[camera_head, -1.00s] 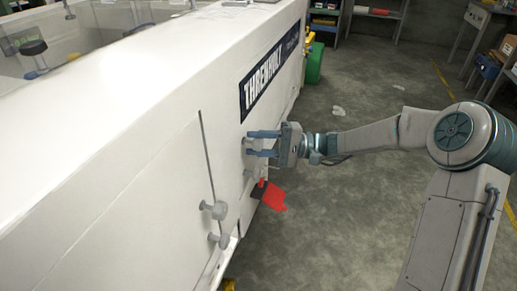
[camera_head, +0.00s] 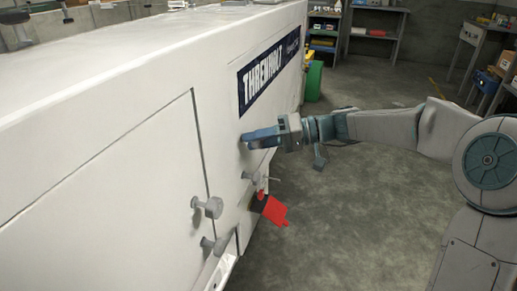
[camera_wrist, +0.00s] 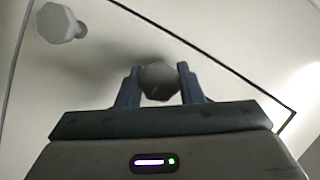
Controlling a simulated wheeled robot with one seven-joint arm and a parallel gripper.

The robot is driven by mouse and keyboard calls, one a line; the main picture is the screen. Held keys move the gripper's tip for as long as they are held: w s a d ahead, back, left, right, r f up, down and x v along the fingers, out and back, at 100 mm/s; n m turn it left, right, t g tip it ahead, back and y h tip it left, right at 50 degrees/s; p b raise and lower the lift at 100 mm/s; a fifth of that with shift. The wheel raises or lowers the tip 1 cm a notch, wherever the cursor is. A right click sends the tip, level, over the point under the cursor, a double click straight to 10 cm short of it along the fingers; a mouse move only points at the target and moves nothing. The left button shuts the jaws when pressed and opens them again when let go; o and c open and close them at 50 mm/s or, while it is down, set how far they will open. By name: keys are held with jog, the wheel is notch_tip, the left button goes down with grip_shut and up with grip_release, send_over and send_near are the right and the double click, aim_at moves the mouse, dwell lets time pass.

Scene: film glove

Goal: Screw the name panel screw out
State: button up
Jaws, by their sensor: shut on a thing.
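A dark name panel with white lettering (camera_head: 268,73) is on the side of the white machine body (camera_head: 140,140). A grey screw with a faceted head (camera_wrist: 160,82) stands out from the white side and sits between the two blue fingers of my gripper (camera_wrist: 160,88). In the head view, my gripper (camera_head: 258,138) is at the white side just below the name panel's left part, its fingers closed around the screw. The screw is mostly hidden by the fingers there. Its shaft is hidden in the wrist view.
Two grey screws (camera_head: 208,207) (camera_head: 214,244) stick out lower left. One grey screw shows in the wrist view (camera_wrist: 60,23). The floor (camera_head: 340,230) beside the machine is clear.

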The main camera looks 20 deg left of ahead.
jog(key=shift+a+r+n+t+b, duration=0.15)
jog(key=shift+n+t+b, duration=0.15)
jog(key=shift+n+b, duration=0.15)
dwell(0.3)
jog(key=o, duration=1)
jog(key=shift+c, duration=0.2)
jog(key=p+v, duration=0.2)
jog(key=v, duration=1.2)
jog(key=shift+a+p, duration=0.1)
jog(key=shift+p, duration=0.2)
jog(key=s+d+r+m+t+h+p, duration=0.1)
jog(key=s+d+m+t+h+p, duration=0.15)
jog(key=s+m+h+p, duration=0.45)
jog(key=s+d+r+m+t+h+p, duration=0.1)
jog(key=s+d+r+t+h+p, duration=0.1)
jog(key=s+d+p, duration=0.5)
jog(key=s+d+r+m+t+h+p, duration=0.1)
jog(key=s+d+r+m+h+p, duration=0.1)
jog(key=s+d+r+h+p, duration=0.3)
jog(key=s+d+h+p, duration=0.1)
jog(key=s+d+p, duration=0.1)
jog(key=s, duration=0.1)
jog(key=shift+s+d+t+p, duration=0.2)
jog(key=shift+d+t+p, duration=0.1)
jog(key=shift+t+p, duration=0.05)
